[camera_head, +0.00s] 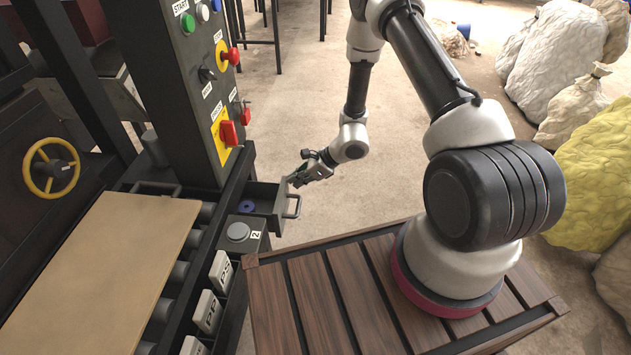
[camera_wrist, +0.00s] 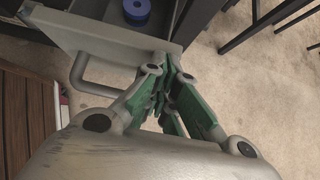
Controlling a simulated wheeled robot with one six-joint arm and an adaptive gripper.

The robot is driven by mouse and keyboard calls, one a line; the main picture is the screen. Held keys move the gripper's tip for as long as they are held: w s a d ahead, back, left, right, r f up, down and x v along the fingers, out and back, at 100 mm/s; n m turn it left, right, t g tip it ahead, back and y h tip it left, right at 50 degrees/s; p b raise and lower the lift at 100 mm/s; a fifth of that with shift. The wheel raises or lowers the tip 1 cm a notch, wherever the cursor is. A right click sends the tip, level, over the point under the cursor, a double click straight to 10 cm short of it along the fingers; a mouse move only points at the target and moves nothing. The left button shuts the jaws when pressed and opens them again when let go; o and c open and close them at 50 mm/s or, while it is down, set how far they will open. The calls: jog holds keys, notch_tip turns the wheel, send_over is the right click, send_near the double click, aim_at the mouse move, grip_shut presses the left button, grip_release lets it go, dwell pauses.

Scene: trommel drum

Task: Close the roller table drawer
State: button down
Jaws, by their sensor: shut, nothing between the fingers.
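The roller table drawer (camera_head: 264,196) is pulled out from the dark roller table, below the control post. A blue round thing lies inside it (camera_head: 247,206). The drawer has a grey bar handle (camera_head: 293,206) on its front. In the wrist view the drawer front (camera_wrist: 105,40) and handle (camera_wrist: 85,82) show at upper left, with the blue round thing (camera_wrist: 137,10) behind. My gripper (camera_head: 294,183) is shut and empty, at the drawer front near its far end. In the wrist view its fingertips (camera_wrist: 166,65) overlap the front's end; contact cannot be told.
The control post (camera_head: 190,90) with buttons and red switches rises beside the drawer. A flat tan board (camera_head: 110,260) lies on the rollers. A slatted wooden platform (camera_head: 340,290) is at the front. Large sacks (camera_head: 555,60) stand at right. Open floor (camera_head: 290,110) lies behind the drawer.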

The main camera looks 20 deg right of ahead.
jog(key=w+a, duration=0.4)
jog(key=a, duration=0.6)
jog(key=shift+w+a, duration=0.2)
jog(key=shift+a, duration=0.1)
